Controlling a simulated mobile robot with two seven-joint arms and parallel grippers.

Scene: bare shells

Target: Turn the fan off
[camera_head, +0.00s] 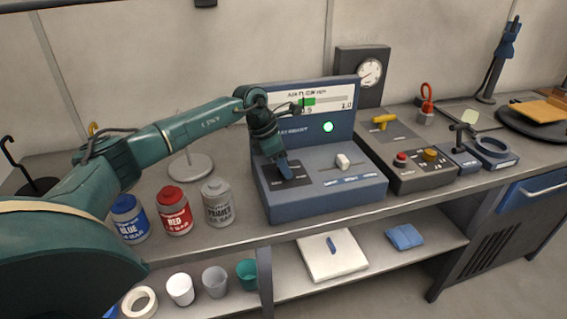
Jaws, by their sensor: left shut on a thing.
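A blue control console (315,202) stands on the bench, with an upright back panel. The panel carries an airflow gauge (325,102) with a green bar and a lit green lamp (328,127). A white slider knob (343,161) is on the right of the console's sloped top. My left gripper (283,170) points down at the dark switch plate (300,180) on the left of that top. It is shut on the switch there, which its fingers mostly hide, so the switch position cannot be told. My right gripper is not in view.
Blue (129,218), red (174,210) and grey (217,202) paint jars stand left of the console. To its right is a box with a red button (401,159) and yellow controls. Cups and a tape roll (139,302) are on the lower shelf.

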